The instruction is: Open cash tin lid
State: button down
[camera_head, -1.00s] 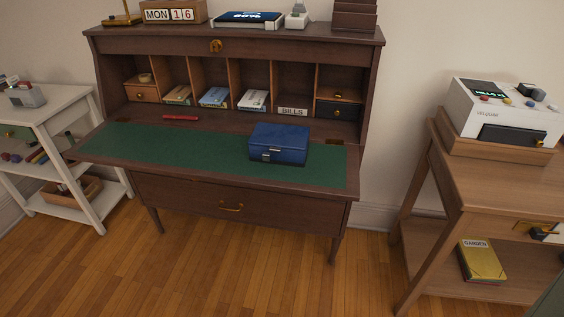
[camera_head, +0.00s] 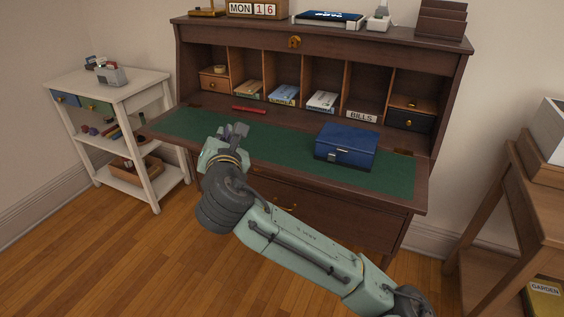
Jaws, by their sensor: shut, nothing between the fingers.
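The blue cash tin (camera_head: 346,147) stands on the right part of the green desk mat (camera_head: 270,150), on the fold-down top of the dark wooden desk. Its lid is closed, and a small light latch shows on its front. My gripper (camera_head: 238,130) is over the left-middle of the mat, to the left of the tin and clear of it. Its fingers are together and hold nothing. The arm reaches in from the lower right and hides part of the desk's front edge and drawer.
A red pen-like object (camera_head: 249,109) lies behind my gripper. Pigeonholes with booklets and a BILLS label (camera_head: 362,116) stand behind the tin. A white side table (camera_head: 130,88) is at left, a wooden table (camera_head: 535,180) at right. The mat between gripper and tin is clear.

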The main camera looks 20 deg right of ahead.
jog(key=s+d+f+g+h, duration=0.2)
jog(key=s+d+f, duration=0.1)
jog(key=d, duration=0.4)
jog(key=s+d+f+g+h, duration=0.2)
jog(key=s+d+f+h, duration=0.1)
jog(key=d, duration=0.4)
jog(key=g+h, duration=0.2)
jog(key=g, duration=0.1)
send_near(344, 159)
jog(key=shift+m, duration=0.3)
jog(key=p+x, duration=0.1)
jog(key=x, duration=0.5)
jog(key=shift+w, duration=0.1)
jog(key=shift+r+p, duration=0.1)
jog(key=shift+p, duration=0.2)
